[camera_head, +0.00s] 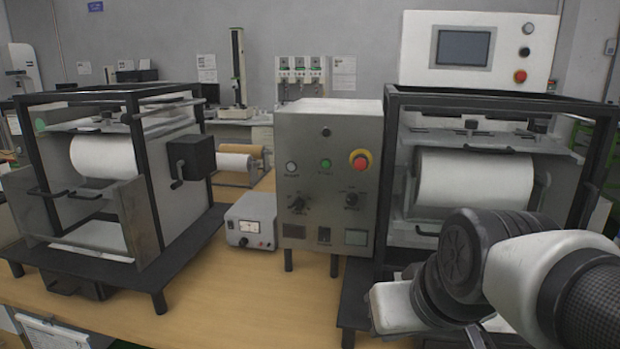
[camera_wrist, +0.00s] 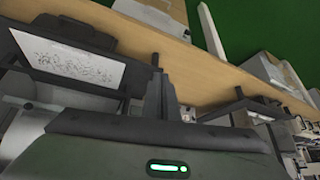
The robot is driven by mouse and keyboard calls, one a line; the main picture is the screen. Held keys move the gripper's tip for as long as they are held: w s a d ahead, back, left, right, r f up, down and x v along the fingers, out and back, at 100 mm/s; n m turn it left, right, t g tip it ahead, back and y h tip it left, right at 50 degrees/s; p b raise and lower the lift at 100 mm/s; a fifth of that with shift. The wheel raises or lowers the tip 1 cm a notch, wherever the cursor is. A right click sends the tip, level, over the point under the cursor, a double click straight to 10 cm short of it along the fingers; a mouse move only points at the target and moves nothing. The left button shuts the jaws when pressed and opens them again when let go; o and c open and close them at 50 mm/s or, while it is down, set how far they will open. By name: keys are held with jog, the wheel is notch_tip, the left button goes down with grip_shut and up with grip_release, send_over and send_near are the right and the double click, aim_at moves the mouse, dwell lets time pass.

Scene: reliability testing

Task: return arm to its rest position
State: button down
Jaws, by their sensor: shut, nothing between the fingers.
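My arm (camera_head: 500,265) shows in the lower right of the head view, in front of the right-hand roller machine. Its white and black links are bent, and the fingers are hidden in that view. In the wrist view, my gripper (camera_wrist: 158,92) has its dark fingers together with nothing between them. The fingers are seen against the wooden bench top, and no contact with anything is visible.
A grey control box (camera_head: 330,215) with a red emergency button stands mid-bench. A small meter box (camera_head: 251,222) is beside it. Roller machines stand left (camera_head: 165,190) and right (camera_head: 391,160). Bare bench top (camera_head: 235,305) shows in front of the control box.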

jog(key=s+d+m+h, duration=0.1)
jog(key=s+d, duration=0.2)
jog(key=s, duration=0.2)
notch_tip(320, 180, up, 19)
jog(key=p, duration=1.9)
jog(key=shift+w+a+r+g, duration=0.2)
jog(key=shift+w+a+g, duration=0.1)
jog(key=shift+g, duration=0.1)
